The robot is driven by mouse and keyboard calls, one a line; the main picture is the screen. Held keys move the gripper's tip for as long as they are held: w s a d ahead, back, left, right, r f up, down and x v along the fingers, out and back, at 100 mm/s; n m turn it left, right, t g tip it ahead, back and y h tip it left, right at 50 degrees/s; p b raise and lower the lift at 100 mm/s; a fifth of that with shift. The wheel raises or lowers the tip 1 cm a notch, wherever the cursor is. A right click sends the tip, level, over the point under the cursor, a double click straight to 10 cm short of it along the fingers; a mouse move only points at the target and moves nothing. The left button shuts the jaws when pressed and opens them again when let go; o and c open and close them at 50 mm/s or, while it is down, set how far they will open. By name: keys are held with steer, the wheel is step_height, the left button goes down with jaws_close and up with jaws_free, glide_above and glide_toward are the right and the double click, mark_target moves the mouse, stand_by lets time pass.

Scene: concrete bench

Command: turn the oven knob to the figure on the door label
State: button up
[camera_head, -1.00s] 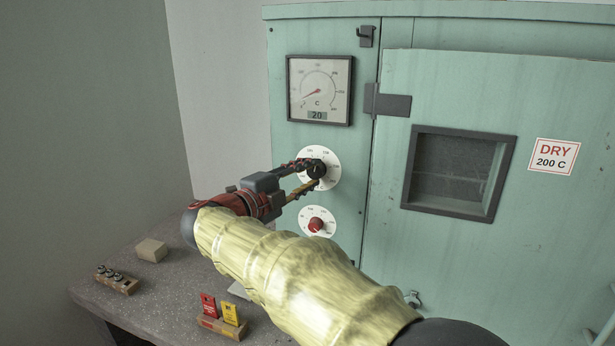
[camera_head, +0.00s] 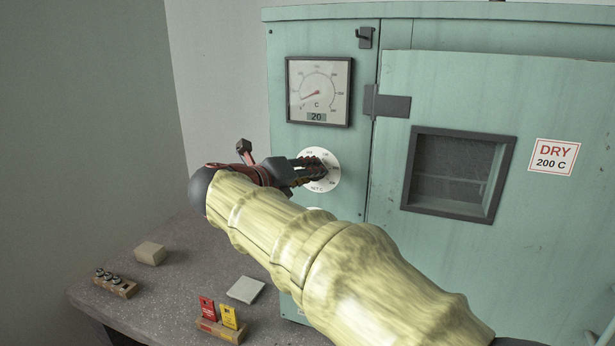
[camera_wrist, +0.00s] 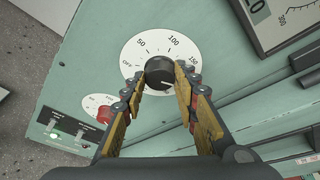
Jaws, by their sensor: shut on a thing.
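The black oven knob (camera_wrist: 160,71) sits on a white round dial (camera_head: 326,158) marked OFF, 50, 100 and 150 in the wrist view. My gripper (camera_wrist: 161,78) is shut on this knob, one finger on each side of it. In the head view my gripper (camera_head: 316,170) covers most of the knob. A pale mark shows on the knob's lower edge in the wrist view, but I cannot tell its exact reading. The door label (camera_head: 554,156) reads DRY 200 C. The gauge (camera_head: 319,91) above the dial shows 20 in its small window.
A red knob (camera_wrist: 104,114) on a smaller white dial sits near the upper dial. A panel with a green light (camera_wrist: 54,134) is beside it. On the bench are a beige block (camera_head: 150,253), a grey plate (camera_head: 246,289) and a holder with red and yellow tags (camera_head: 220,327).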

steer(key=shift+d+m+y, duration=0.1)
steer(key=shift+m+y, duration=0.3)
steer(key=shift+m, duration=0.2)
steer(key=shift+f, duration=0.1)
steer(key=o, duration=1.2)
steer(key=shift+c, duration=0.2)
steer(key=v, duration=1.2)
steer(key=shift+o, duration=0.2)
